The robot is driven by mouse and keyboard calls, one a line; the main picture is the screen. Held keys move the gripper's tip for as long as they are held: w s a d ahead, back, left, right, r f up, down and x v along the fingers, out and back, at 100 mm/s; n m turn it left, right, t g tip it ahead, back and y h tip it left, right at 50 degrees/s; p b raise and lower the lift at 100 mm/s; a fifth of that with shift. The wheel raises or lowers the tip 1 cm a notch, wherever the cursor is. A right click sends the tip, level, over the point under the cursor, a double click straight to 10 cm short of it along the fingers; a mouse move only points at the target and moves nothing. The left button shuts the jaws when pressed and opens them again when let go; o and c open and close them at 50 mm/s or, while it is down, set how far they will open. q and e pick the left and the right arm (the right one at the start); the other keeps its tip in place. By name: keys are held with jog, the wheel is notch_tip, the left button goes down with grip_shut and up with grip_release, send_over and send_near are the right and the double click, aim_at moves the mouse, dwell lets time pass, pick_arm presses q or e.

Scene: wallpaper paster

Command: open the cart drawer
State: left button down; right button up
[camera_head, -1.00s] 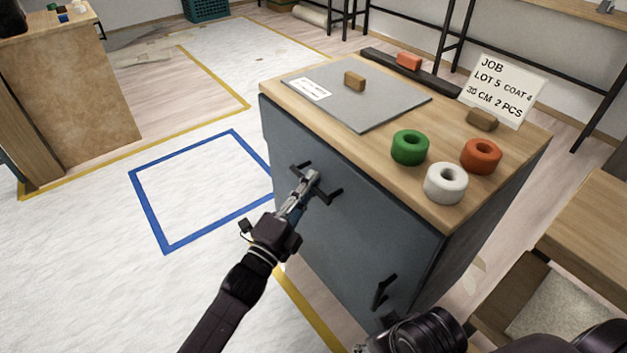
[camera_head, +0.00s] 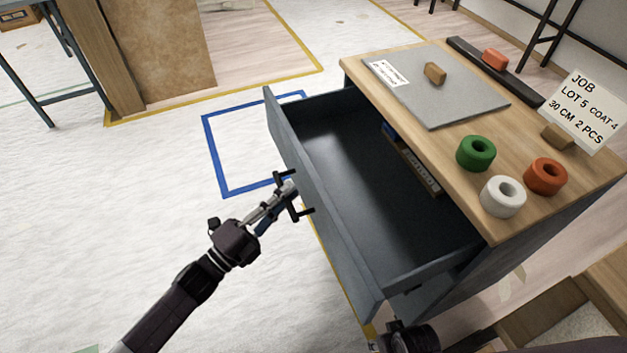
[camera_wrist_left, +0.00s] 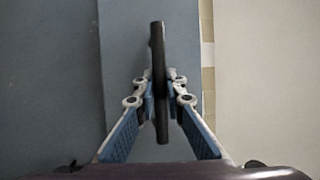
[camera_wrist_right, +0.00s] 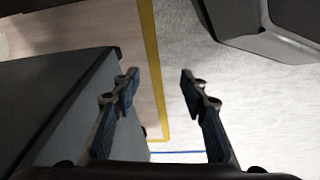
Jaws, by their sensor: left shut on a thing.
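The cart (camera_head: 400,60) is a dark blue-grey cabinet with a wooden top. Its drawer (camera_head: 345,160) stands pulled far out, its dark inside in plain view. A flat item with a pale label and a blue part (camera_head: 415,165) lies inside at the cart side. My left gripper (camera_head: 286,190) is shut on the black drawer handle (camera_head: 296,207) at the drawer front; the left wrist view shows the handle bar (camera_wrist_left: 159,80) between its fingers. My right gripper (camera_wrist_right: 158,85) is open and empty beside a dark blue-grey box-like surface in the right wrist view.
On the cart top are a grey plate (camera_head: 445,95), green (camera_head: 476,153), white (camera_head: 503,196) and orange (camera_head: 546,175) rolls, and a job card (camera_head: 583,110). A wooden cabinet (camera_head: 150,50) stands at upper left. A blue floor square (camera_head: 222,192) lies behind the drawer front; white floor left is free.

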pick_arm(q)
jog(key=shift+s+a+f, duration=0.1)
jog(key=shift+s+a, duration=0.2)
jog(key=shift+a, duration=0.5)
jog(key=shift+s+a+r, duration=0.1)
jog(key=shift+s+a, duration=0.15)
jog(key=shift+a, duration=0.5)
jog(key=shift+s+a+f, duration=0.1)
jog(key=shift+s+a, duration=0.2)
jog(key=shift+a, duration=0.5)
pick_arm(e)
jog(key=shift+s+f, duration=0.4)
jog(key=shift+f, duration=0.35)
pick_arm(q)
jog(key=c, duration=2)
grip_release()
jog(key=shift+o, duration=0.2)
jog(key=v, duration=1.2)
